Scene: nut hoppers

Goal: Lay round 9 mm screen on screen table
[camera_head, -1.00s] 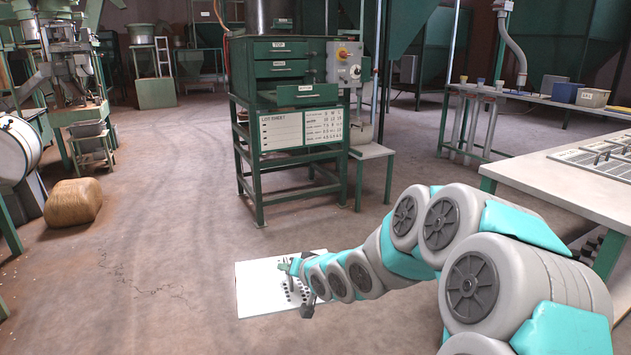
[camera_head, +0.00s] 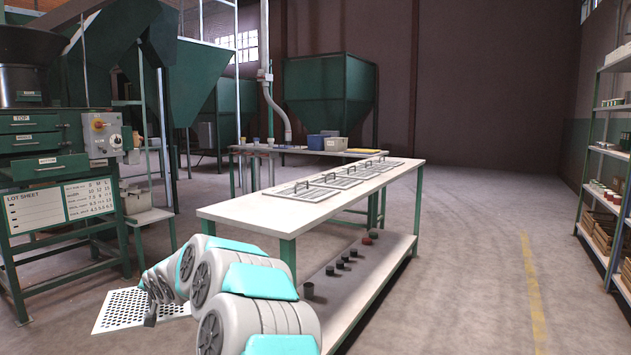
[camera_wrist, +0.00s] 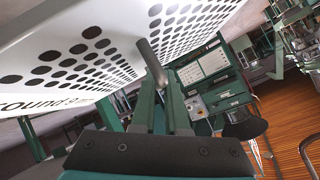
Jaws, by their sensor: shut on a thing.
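The perforated white screen (camera_head: 115,315) has round holes and hangs low at the lower left of the head view, above the floor. In the wrist view the screen (camera_wrist: 40,32) fills the upper left, with a partly cut-off label that reads "round". My gripper (camera_wrist: 160,88) is shut on the screen's grey handle (camera_wrist: 150,60). In the head view my gripper (camera_head: 152,305) is small and partly hidden by my arm. The long white-topped table (camera_head: 240,212), which seems to be the screen table, stands right of the screen, apart from it. Several framed screens with handles (camera_head: 345,180) lie on it.
A green drawer machine (camera_head: 45,165) with a lot sheet stands at the left. Small cups sit on the table's lower shelf (camera_head: 345,285). A further bench (camera_head: 290,150) holds bins. Shelving (camera_head: 605,160) lines the right. The floor (camera_head: 480,260) right of the table is clear.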

